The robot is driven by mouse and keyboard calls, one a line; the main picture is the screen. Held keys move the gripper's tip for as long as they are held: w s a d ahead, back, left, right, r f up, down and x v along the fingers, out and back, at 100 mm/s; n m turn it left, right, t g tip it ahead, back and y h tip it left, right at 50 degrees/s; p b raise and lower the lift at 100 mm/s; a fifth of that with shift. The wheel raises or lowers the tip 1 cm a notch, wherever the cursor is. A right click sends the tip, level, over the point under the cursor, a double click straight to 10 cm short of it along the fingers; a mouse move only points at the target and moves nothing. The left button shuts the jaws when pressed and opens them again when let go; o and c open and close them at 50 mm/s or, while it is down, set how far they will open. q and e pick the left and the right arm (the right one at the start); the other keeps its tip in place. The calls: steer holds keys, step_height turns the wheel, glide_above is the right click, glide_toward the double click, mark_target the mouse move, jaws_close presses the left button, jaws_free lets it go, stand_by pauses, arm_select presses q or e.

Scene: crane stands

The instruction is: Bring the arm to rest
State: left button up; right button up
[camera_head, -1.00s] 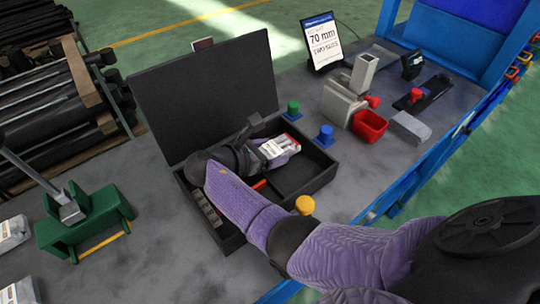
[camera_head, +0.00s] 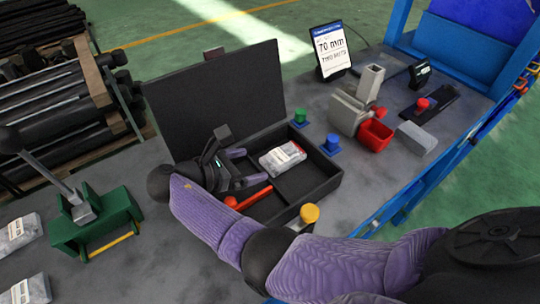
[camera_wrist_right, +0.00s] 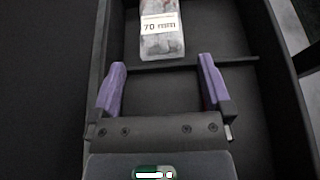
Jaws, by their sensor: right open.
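My right arm comes in from the lower right of the head view. Its right gripper (camera_head: 249,166) is over the open black case (camera_head: 336,182), with its purple fingers apart and nothing between them. A clear packet (camera_head: 282,158) with a white label lies in the case's far compartment, just beyond the fingers. In the right wrist view, the open fingers of the gripper (camera_wrist_right: 162,66) point toward the packet (camera_wrist_right: 161,28), whose label reads "70 mm". The packet is clear of both fingers. My left gripper is not in view.
The case's raised lid (camera_head: 215,100) stands behind the gripper. A red tool (camera_head: 248,198) lies in the near part. A yellow knob (camera_head: 309,213) is close to my forearm. A green stand with a lever (camera_head: 97,222) is at left; a red bin (camera_head: 375,134) is at right.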

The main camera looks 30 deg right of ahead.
steer(key=v, duration=0.3)
steer(key=shift+a+r, duration=0.1)
steer(key=shift+a, duration=0.2)
